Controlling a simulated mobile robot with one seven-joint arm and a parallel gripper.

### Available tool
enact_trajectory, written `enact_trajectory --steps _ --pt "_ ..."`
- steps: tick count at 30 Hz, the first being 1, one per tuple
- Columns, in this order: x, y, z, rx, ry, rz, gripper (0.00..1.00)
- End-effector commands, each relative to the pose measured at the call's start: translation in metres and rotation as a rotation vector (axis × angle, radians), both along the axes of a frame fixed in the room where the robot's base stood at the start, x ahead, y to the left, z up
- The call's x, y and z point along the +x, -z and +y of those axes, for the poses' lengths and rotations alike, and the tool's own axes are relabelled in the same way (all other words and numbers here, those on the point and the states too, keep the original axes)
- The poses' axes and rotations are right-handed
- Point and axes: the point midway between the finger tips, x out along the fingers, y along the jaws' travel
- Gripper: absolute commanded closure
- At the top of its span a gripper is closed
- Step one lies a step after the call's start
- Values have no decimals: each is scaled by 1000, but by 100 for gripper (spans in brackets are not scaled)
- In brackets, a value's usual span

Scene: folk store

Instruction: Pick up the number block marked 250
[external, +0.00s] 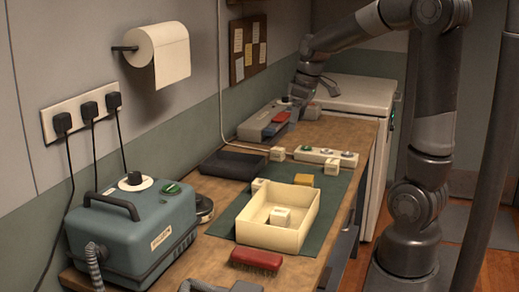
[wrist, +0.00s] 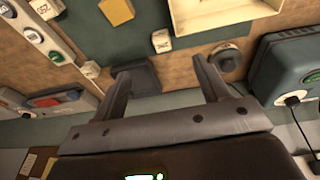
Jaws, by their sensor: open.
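Several small cream blocks lie about the bench. One with dark figures (wrist: 46,8) is at the top left of the wrist view; I cannot surely read it as 250. Another marked block (wrist: 161,41) lies near the tray, also in the external view (external: 261,184). A third (wrist: 89,69) is by the button strip, also in the external view (external: 277,153). Another pale block (external: 279,216) sits inside the cream tray (external: 245,232). My gripper (wrist: 165,65) is open and empty above the bench; it shows small at the back in the external view (external: 306,88).
An ochre block (external: 303,180) lies on the green mat (external: 335,190) behind the tray. The button strip (external: 326,156), a dark flat box (external: 233,165), a red brush (external: 257,260) and a teal machine (external: 130,230) also stand on the bench. The wall borders its left side.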

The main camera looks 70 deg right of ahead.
Motion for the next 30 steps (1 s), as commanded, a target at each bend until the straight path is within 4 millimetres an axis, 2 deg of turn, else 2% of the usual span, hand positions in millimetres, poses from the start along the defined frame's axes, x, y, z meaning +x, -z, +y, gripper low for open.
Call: enact_trajectory --steps 1,7,12,15,18,21,26,30 --pt "2 11 -24 3 10 24 32" --pt "-3 50 -109 9 11 97 32" --pt "-23 90 -179 18 5 159 32" --pt "-38 111 -211 26 -2 188 32" --pt "-50 127 -234 32 -7 209 32" --pt "-58 136 -247 35 -14 221 32" --pt "-63 152 -253 39 -19 230 32" --pt "-62 175 -253 39 -17 228 32"
